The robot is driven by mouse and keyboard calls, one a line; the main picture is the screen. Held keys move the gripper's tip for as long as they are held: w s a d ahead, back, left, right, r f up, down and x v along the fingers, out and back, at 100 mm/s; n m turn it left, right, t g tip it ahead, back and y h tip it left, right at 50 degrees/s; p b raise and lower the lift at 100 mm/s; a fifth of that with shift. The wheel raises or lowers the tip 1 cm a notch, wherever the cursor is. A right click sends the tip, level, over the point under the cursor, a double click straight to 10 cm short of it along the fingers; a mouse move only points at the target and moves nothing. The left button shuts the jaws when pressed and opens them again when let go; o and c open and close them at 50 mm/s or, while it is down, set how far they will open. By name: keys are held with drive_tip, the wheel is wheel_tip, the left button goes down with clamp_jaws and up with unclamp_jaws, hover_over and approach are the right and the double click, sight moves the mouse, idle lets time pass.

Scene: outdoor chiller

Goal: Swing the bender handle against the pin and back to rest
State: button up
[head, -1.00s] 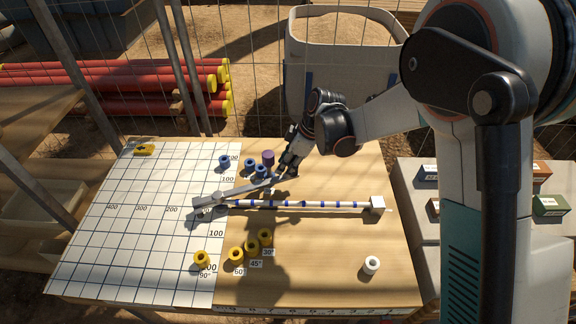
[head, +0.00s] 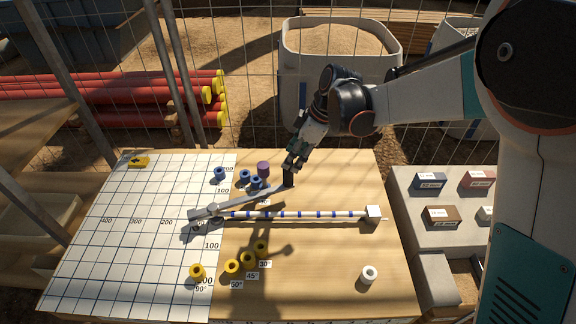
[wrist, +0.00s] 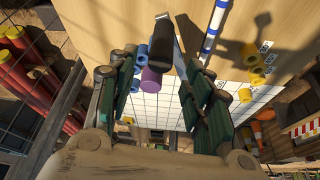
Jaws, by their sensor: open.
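The bender handle (head: 250,196) is a grey bar running from a pivot at the left end of the tube to an upright dark grip (head: 288,177) at its right end. It lies slantwise behind the white, blue-banded tube (head: 300,215). A purple peg (head: 263,169) stands behind the bar, beside several blue pegs (head: 244,176). My gripper (head: 294,161) is open, just above the dark grip. In the wrist view the bar (wrist: 165,42) and the purple peg (wrist: 152,80) show between the spread fingers. Contact with the grip cannot be told.
Several yellow pegs (head: 197,271) stand at angle labels in front of the tube. A side table (head: 404,210) holds small boxes. The right half of the board is largely clear.

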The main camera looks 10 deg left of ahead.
drive_tip(key=shift+v, duration=1.25)
